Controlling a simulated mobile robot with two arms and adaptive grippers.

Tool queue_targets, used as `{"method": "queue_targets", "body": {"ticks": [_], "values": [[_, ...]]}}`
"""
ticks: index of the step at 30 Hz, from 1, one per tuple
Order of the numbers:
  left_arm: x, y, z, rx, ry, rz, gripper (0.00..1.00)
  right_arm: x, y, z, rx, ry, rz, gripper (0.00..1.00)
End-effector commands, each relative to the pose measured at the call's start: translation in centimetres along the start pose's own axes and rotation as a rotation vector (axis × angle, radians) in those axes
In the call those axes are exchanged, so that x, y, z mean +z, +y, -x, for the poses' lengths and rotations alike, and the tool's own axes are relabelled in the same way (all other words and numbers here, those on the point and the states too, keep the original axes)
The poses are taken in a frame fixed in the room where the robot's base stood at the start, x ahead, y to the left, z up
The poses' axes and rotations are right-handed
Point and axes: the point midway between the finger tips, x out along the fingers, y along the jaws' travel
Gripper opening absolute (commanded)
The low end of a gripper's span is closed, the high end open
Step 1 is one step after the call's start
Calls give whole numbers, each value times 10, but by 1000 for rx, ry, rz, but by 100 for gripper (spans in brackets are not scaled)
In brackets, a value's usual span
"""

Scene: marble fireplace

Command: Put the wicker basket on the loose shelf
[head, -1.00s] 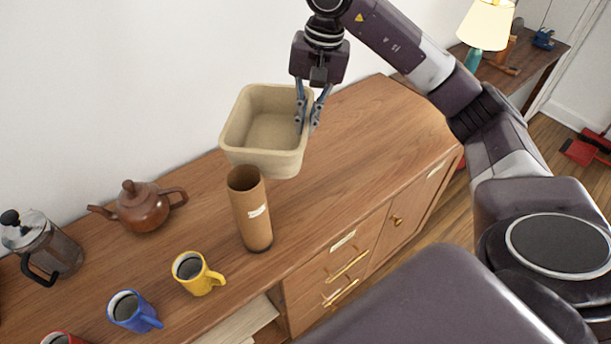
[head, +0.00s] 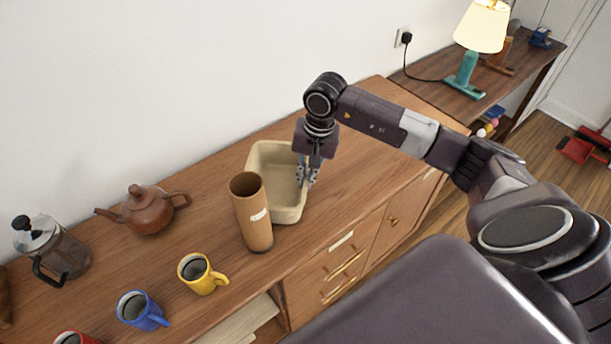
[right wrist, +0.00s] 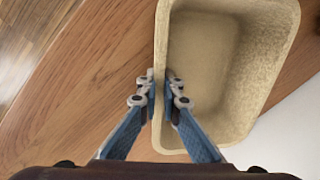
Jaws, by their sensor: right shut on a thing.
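The wicker basket (head: 275,165) is a beige, empty, open-topped tub with rounded corners. It is upright at the sideboard top, behind the brown cardboard tube (head: 254,220), which hides part of it. My right gripper (head: 307,180) is shut on the basket's right wall. In the right wrist view, the fingers (right wrist: 160,85) pinch the rim of the basket (right wrist: 200,70) from both sides. I cannot tell if the basket's base touches the wood. My left gripper is not in view. I cannot make out for sure which surface is the loose shelf.
The wooden sideboard (head: 375,130) has free room to the right of the basket. A teapot (head: 149,210), a French press (head: 55,250) and yellow (head: 195,274), blue (head: 138,310) and red mugs stand left. A lamp (head: 472,50) stands on a farther table. Pale boards (head: 250,322) show in the open compartment below.

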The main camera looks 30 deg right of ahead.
Motion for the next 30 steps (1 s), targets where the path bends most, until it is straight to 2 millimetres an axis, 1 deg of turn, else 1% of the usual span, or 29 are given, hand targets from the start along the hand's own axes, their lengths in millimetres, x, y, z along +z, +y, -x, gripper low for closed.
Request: {"method": "queue_targets", "body": {"ticks": [7, 11, 12, 16, 25, 27, 29, 30], "values": [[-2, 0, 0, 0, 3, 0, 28, -1, -1, -1, -5, 4, 1, 0], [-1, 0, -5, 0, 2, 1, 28, -1, 0, -5, -4, 4, 1, 0], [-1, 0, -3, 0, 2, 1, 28, -1, 0, -4, -2, 2, 1, 8], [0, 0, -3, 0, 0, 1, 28, -1, 0, -4, -1, 2, 0, 23], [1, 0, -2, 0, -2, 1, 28, -1, 0, -2, -2, 2, 0, 23], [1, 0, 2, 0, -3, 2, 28, -1, -1, 1, -2, 2, 0, 23], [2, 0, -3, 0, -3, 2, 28, -2, 0, 5, -3, 5, 1, 23], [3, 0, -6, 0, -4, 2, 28, -3, 0, 11, -4, 7, 1, 23]]}}
